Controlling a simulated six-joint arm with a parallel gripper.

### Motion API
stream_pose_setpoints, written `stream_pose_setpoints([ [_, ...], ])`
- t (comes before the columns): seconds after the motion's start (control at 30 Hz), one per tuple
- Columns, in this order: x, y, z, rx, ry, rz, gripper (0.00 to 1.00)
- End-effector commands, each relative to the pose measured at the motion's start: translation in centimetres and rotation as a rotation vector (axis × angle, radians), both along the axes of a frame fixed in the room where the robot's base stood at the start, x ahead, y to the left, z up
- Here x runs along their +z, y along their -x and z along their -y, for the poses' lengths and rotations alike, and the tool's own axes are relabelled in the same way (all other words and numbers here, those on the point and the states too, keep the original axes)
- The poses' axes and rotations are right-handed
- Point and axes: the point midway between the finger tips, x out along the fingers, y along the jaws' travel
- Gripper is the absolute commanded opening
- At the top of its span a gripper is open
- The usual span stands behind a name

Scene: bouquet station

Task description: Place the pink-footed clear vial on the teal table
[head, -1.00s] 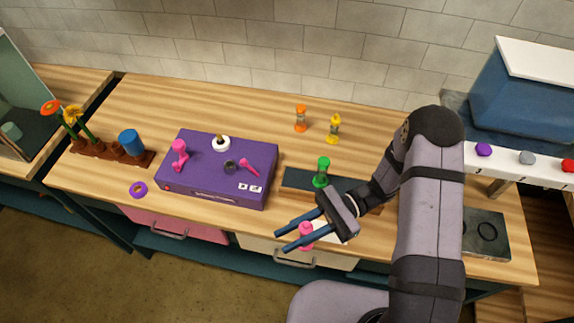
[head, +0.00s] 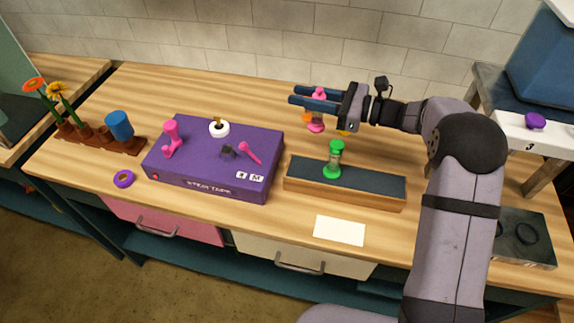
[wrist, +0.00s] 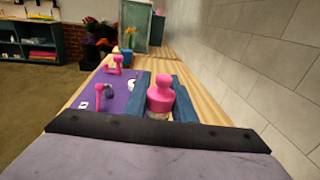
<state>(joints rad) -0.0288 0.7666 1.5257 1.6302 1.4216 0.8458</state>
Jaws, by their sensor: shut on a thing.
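My gripper (head: 305,96) is shut on the pink-footed vial (head: 316,126) and holds it upright, raised above the back of the bench. Pink shows above and below the blue fingers; the clear middle is mostly hidden by them. In the wrist view the vial's pink end (wrist: 160,92) stands between the fingers, with a little of its pale body below. A low wooden block with a dark teal top (head: 376,180) lies in front of and below the gripper. A green-ended clear vial (head: 335,160) stands on the left part of that top; its right part is bare.
The purple stem-tape box (head: 215,180) with pink tools on it is left of the block. An orange vial (head: 307,118) and a yellow one, mostly hidden, are behind the gripper. A white card (head: 339,231) lies in front. The white numbered shelf (head: 549,139) is at right.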

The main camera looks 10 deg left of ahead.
Motion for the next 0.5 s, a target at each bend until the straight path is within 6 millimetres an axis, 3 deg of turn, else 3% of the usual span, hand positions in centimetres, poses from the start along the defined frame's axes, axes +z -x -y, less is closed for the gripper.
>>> stream_pose_setpoints([
  [0.2,-1.0,-2.2,0.4,-0.06,-0.006,0.001,0.0],
  [0.5,-1.8,-2.6,0.5,-0.069,-0.007,-0.004,0.0],
])
